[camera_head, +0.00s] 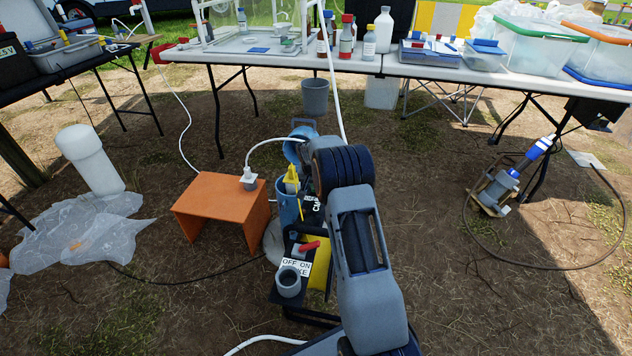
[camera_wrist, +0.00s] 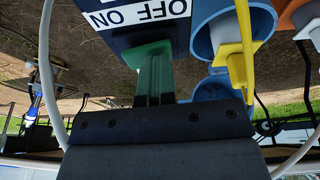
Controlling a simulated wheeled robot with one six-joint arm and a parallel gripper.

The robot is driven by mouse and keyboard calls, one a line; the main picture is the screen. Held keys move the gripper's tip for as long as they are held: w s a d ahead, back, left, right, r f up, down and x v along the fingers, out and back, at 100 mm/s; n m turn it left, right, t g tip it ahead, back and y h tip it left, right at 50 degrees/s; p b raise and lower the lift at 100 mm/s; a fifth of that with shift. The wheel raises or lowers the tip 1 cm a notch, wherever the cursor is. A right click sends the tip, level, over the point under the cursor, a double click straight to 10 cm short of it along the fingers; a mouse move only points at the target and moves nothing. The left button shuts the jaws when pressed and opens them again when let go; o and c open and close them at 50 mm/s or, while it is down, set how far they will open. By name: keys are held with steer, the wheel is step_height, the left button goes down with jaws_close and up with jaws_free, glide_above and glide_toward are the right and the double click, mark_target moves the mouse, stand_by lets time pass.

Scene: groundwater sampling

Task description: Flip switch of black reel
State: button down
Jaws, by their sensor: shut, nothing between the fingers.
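In the wrist view the label (camera_wrist: 137,13) shows upside down at the top, on a dark face. My gripper (camera_wrist: 153,55) is shut and empty, its green-tipped fingers close to the label's edge. I cannot tell whether they touch the reel. The red lever is not clear in the wrist view. In the head view my arm hides the gripper and part of the reel.
An orange stool (camera_head: 222,213) is to the left, and a long white table (camera_head: 400,65) crosses the back.

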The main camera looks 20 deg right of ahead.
steer(key=shift+s+d+f, duration=0.1)
steer(key=shift+s+d, duration=0.45)
steer(key=shift+d, duration=0.15)
steer(key=shift+r+p, duration=0.5)
steer(key=shift+r, duration=0.15)
steer(key=w+p+v, duration=0.1)
steer(key=p+v, duration=0.4)
steer(key=v, duration=0.7)
steer(key=shift+a+r, duration=0.25)
steer(key=shift+r, duration=0.25)
